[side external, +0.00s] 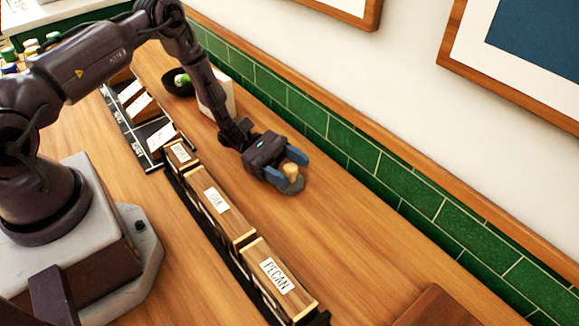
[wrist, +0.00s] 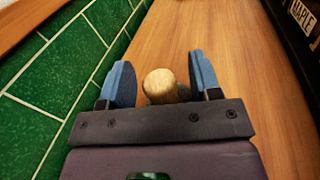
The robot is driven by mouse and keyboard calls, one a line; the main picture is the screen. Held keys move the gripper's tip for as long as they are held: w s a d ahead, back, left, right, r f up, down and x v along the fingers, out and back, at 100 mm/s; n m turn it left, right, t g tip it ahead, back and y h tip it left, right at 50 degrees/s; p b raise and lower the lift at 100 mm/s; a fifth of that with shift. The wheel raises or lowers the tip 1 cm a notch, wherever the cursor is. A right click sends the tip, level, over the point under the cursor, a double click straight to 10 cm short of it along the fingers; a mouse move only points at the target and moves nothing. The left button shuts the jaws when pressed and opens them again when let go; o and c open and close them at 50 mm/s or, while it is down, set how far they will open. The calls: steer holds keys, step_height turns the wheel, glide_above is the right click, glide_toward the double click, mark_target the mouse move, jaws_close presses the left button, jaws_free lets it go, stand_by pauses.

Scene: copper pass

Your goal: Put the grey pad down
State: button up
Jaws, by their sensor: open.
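The grey pad (side external: 292,187) has a round wooden knob (side external: 291,170) on top and appears to rest flat on the wooden counter, beside the green tiled wall. My gripper (side external: 287,168) is low over the counter with its blue fingers open on either side of the knob. In the wrist view the knob (wrist: 159,83) stands between the two fingers, with a gap on each side. Most of the pad is hidden there behind the knob and the gripper body; a dark bit of it (wrist: 184,92) shows beside the knob.
Wooden blocks labelled OAK (side external: 217,203) and PECAN (side external: 277,279) stand in a dark rack to the front left. A black tray (side external: 122,118), a white box (side external: 221,98) and a dark bowl (side external: 178,90) are farther back.

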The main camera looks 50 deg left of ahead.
steer(key=v, duration=1.2)
steer(key=shift+r, duration=0.15)
steer(key=shift+r, duration=0.1)
